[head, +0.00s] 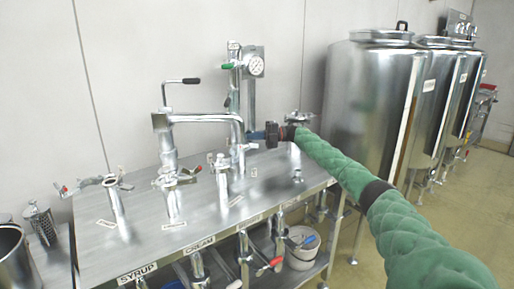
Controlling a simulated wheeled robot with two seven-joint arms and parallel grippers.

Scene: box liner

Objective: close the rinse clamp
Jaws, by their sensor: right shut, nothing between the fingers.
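Several upright steel pipe ports with clamps stand on a steel bench (212,222). A left port clamp (112,183) has a red-tipped handle sticking out to the left. A middle clamp (176,180) sits around the base of the tall swing pipe (167,140). Another clamp (300,117) shows at the back right, partly behind my arm. The small port labels are too small to read, so I cannot tell which clamp is the rinse one. My right gripper (268,135) is shut and empty, above the bench's back right, near the pipe's right end. My left gripper is out of view.
A pressure gauge (257,66) and a green-handled valve (230,66) stand behind the pipe. Large steel tanks (365,95) stand at the right. A steel pot (14,258) is at the lower left. A white bucket (302,248) is under the bench. The bench's front middle is clear.

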